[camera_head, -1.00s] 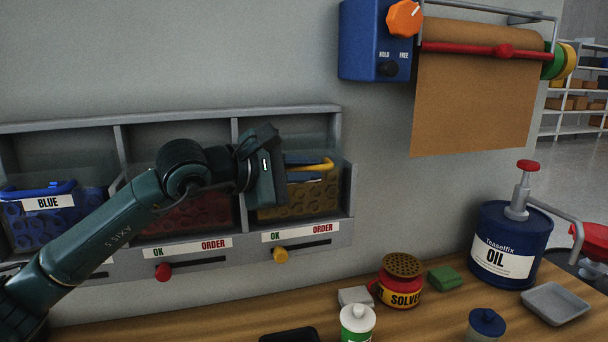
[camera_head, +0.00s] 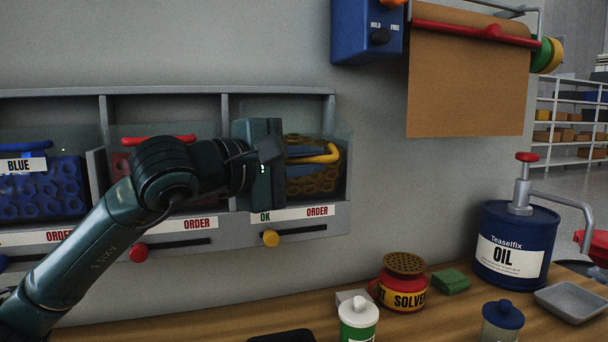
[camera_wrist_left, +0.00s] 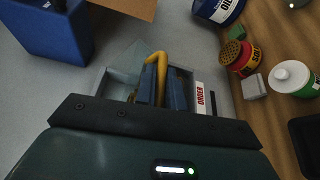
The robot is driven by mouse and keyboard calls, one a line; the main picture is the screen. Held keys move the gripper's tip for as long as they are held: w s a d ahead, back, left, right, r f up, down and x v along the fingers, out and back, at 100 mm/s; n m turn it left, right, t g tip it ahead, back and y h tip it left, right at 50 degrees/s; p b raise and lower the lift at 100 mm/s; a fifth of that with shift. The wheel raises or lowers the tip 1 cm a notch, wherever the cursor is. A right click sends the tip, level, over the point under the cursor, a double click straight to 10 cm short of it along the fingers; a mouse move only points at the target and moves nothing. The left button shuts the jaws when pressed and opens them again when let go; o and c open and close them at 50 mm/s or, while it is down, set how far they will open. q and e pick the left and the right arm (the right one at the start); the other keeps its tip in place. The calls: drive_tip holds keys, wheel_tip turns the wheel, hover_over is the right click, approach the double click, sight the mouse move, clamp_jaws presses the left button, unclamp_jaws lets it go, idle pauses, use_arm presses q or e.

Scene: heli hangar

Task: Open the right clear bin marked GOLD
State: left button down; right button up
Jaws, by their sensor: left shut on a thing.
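The right clear bin (camera_head: 312,186), with gold hexagonal pieces, sits in the right compartment of the grey wall rack. No GOLD marking is readable, as my gripper covers much of its front. Its yellow handle (camera_head: 322,157) also shows in the left wrist view (camera_wrist_left: 155,58). My left gripper (camera_head: 306,156) comes in from the left, with its blue fingers (camera_wrist_left: 163,88) shut on the yellow handle. How far the bin is open cannot be told. My right gripper is in neither view.
The blue bin (camera_head: 40,190) and a red-handled bin (camera_head: 152,140) are to the left. A yellow slider knob (camera_head: 270,238) sits below on the OK/ORDER strip. The bench (camera_head: 220,325) holds a solvent can (camera_head: 402,285) and oil can (camera_head: 512,245).

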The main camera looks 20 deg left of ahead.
use_arm(q)
drive_tip(key=shift+s+d+f+m+b, duration=0.25)
drive_tip(key=shift+f+m+b, duration=0.15)
drive_tip(key=shift+b, duration=0.35)
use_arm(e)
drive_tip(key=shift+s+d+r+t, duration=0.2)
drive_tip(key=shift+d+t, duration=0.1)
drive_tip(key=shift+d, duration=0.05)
use_arm(q)
drive_tip(key=c, duration=1.8)
unclamp_jaws()
drive_tip(key=shift+o, duration=0.2)
drive_tip(key=shift+a, duration=0.1)
